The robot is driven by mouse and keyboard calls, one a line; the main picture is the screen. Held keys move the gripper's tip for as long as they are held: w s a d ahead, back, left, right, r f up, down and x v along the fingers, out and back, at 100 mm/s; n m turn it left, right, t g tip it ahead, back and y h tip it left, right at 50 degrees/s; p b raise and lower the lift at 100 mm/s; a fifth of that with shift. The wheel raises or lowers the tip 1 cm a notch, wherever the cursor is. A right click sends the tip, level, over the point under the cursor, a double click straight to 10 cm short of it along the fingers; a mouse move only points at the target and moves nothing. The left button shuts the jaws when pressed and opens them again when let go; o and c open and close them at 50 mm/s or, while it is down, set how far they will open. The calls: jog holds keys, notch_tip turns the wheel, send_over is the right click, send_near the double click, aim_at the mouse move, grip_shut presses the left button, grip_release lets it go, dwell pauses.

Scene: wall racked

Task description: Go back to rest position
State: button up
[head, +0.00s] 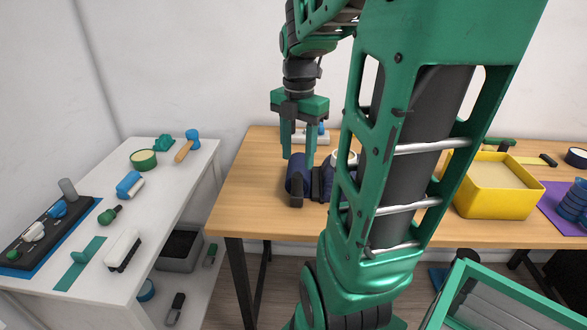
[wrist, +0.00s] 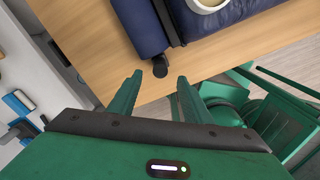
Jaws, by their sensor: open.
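My gripper (head: 298,150) hangs from my green arm over the left part of the wooden table (head: 258,190), fingers pointing down. Its two green fingers are apart. In the wrist view my gripper (wrist: 155,95) is open with nothing between the fingertips. Dark blue rolled items (head: 297,172) with black straps lie on the table just beyond the fingers; they also show in the wrist view (wrist: 140,25). A pale round cup or bowl (wrist: 207,4) is on or beside them. My arm hides the middle of the table.
A white shelf unit (head: 190,190) at the left bears a hammer (head: 187,146), a green tape roll (head: 143,159), brushes and a black rack (head: 45,237). A yellow bin (head: 495,205) and purple mat (head: 552,205) are on the table's right. A green-rimmed crate (head: 510,290) stands in front.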

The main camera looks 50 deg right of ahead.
jog(key=shift+r, duration=1.5)
jog(key=s+a+f+m, duration=0.4)
jog(key=s+m, duration=0.1)
jog(key=m, duration=0.7)
jog(key=s+a+f+m, duration=0.4)
jog(key=s+m, duration=0.2)
jog(key=m, duration=0.7)
jog(key=shift+a+f, duration=0.25)
jog(key=shift+f, duration=0.1)
